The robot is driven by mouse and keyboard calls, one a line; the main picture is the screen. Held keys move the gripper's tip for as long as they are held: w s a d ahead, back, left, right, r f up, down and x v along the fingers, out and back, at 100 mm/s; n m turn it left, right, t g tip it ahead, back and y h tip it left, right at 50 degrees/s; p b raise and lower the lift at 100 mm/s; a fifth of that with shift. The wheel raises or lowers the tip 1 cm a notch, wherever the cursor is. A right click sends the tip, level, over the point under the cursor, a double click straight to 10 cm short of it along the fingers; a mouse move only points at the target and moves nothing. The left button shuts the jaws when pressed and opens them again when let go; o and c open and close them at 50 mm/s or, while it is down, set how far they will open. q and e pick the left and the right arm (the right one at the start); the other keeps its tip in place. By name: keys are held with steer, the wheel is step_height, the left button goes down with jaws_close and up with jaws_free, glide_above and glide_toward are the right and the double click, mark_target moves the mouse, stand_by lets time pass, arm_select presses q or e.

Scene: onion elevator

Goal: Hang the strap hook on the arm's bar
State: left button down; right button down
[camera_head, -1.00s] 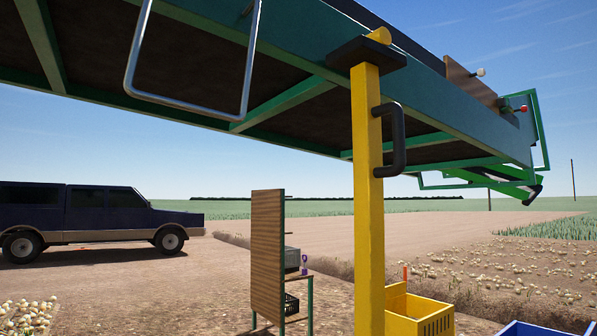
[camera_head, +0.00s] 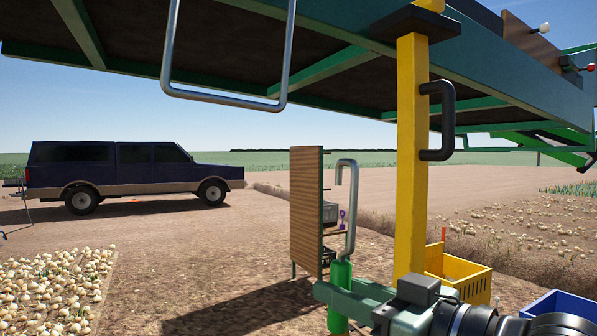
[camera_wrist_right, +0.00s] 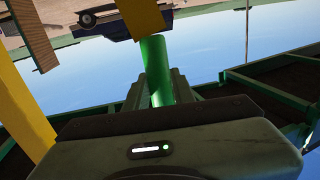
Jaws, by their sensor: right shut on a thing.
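The strap hook is a grey metal hook (camera_head: 346,195) on a green grip (camera_head: 340,290); it stands upright with its bend at the top. My right gripper (camera_head: 342,300) is shut on the green grip, which also shows in the right wrist view (camera_wrist_right: 155,65) between the fingers. The bar is a grey U-shaped metal bar (camera_head: 225,100) hanging under the green elevator arm (camera_head: 510,70). In the head view the hook appears below and right of the bar, apart from it. My left gripper is not in view.
A yellow post (camera_head: 411,150) with a black handle (camera_head: 445,120) stands right of the hook. A wooden panel (camera_head: 306,205) stands left of it. A yellow crate (camera_head: 465,280) and a blue crate (camera_head: 560,306) are at lower right. A dark truck (camera_head: 120,175) is farther back.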

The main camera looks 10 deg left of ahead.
steer(key=s+a+r+n+g+y+p, duration=0.1)
steer(key=s+a+r, duration=0.1)
steer(key=s+r, duration=0.4)
steer(key=s+a+r+n+g+y+p, duration=0.1)
steer(key=s+a+r+p, duration=0.15)
steer(key=s+r, duration=0.35)
steer(key=w+a+f+b, duration=0.1)
steer(key=w+a, duration=0.3)
steer(key=w, duration=0.3)
steer(key=w+a+f+b, duration=0.1)
steer(key=w+a, duration=0.4)
steer(key=w, duration=0.2)
steer(key=shift+w+f, duration=0.25)
stand_by(0.4)
steer(key=shift+d, duration=0.1)
steer(key=c, duration=1.1)
jaws_free()
